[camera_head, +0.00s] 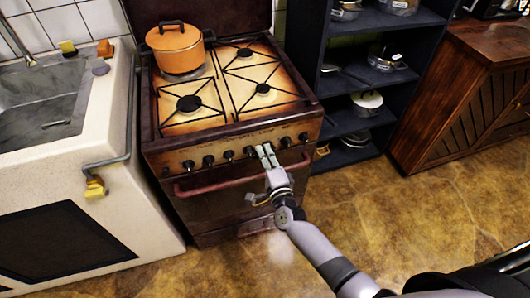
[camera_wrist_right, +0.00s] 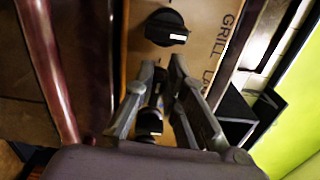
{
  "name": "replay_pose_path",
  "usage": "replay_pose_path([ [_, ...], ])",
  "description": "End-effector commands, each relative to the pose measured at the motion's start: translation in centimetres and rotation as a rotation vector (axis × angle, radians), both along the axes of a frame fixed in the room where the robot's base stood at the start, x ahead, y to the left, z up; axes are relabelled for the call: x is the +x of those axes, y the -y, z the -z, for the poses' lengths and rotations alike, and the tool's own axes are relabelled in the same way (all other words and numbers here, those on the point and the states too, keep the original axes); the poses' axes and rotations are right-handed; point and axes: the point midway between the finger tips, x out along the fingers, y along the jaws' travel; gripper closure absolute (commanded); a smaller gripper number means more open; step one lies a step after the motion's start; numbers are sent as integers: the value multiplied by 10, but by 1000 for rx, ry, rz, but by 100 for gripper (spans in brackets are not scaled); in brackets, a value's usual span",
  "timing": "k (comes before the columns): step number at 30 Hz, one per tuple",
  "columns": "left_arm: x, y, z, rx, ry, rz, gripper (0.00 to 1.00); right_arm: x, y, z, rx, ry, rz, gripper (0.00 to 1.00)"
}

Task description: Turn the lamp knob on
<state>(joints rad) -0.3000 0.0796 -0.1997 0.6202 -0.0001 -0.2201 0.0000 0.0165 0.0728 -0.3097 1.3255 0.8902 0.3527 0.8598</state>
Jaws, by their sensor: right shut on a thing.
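The brown gas cooker (camera_head: 215,162) has a row of black knobs along its front panel. My right gripper (camera_head: 266,148) reaches this row right of its middle and hides the knob behind it. In the right wrist view my right gripper (camera_wrist_right: 163,68) has its fingers shut on a dark knob beside the partly covered label "LA" (camera_wrist_right: 210,79), which looks like the lamp knob (camera_wrist_right: 165,84). The fingers hide much of it, so its turn angle cannot be told. The knob beside "GRILL" (camera_wrist_right: 166,27) is above, apart from the fingers. My left gripper is not in view.
A red oven handle (camera_head: 215,184) runs just below the knobs. An orange pot (camera_head: 176,52) stands on the back left burner. A sink counter (camera_head: 120,135) is at left; a dark shelf (camera_head: 350,122) and wooden cabinet (camera_head: 450,95) are at right. The floor in front is clear.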

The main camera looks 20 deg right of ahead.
Motion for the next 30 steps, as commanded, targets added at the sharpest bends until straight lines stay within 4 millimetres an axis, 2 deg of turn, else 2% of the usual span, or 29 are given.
replay_pose_path([
  [9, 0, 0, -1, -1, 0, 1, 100, 1, 1, 1, -79, 3, 1, 100],
  [22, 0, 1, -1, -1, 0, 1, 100, 3, 3, -1, -87, 8, 4, 100],
  [23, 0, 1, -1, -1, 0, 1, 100, 3, 3, -1, -86, 8, 4, 87],
  [30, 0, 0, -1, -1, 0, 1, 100, 3, 3, -2, -86, 10, 5, 71],
])
